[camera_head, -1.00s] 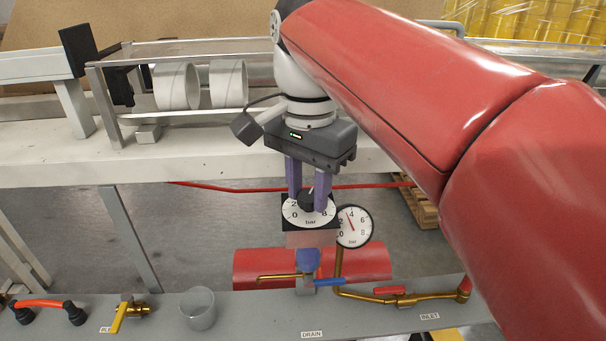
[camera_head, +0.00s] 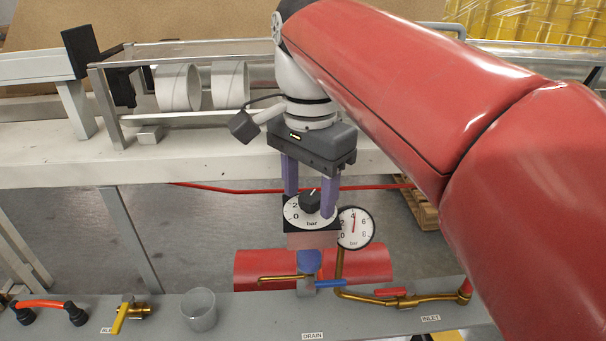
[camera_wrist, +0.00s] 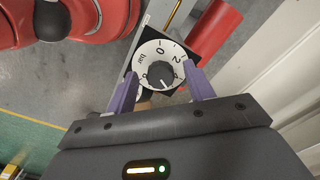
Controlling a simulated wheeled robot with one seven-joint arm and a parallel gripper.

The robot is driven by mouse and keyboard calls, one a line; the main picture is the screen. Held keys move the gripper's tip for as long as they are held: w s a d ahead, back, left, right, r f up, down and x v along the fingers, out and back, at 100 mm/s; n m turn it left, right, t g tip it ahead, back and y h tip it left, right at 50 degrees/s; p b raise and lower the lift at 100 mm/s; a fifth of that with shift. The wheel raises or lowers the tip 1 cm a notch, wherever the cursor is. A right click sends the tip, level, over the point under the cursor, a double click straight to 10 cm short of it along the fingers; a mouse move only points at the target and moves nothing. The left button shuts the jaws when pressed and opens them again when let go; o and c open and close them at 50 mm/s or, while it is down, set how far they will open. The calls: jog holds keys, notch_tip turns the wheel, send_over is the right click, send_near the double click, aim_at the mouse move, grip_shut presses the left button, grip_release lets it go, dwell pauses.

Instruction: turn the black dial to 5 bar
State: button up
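The black dial (camera_head: 310,202) sits upright on a white round scale plate (camera_head: 295,219) marked in bar. In the wrist view the black knob (camera_wrist: 160,74) shows a white mark pointing down toward my gripper's body; the exact number it points to is hidden or too small to tell. My gripper (camera_head: 310,206) points down over it, its purple fingers on either side of the knob and spread apart. In the wrist view my gripper (camera_wrist: 160,78) shows gaps between both fingers and the knob. The round pressure gauge (camera_head: 355,228) right of the dial has its red needle almost straight up, near 4.
A red cylinder (camera_head: 256,267) lies behind the grey front panel (camera_head: 255,312). A clear cup (camera_head: 198,309), a yellow valve handle (camera_head: 121,318) and brass piping with a red-handled valve (camera_head: 390,292) are on the panel. The white bench (camera_head: 190,161) runs behind my gripper.

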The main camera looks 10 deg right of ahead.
aim_at(309, 197)
notch_tip(309, 197, up, 8)
jog(key=shift+f, duration=0.1)
dwell(0.5)
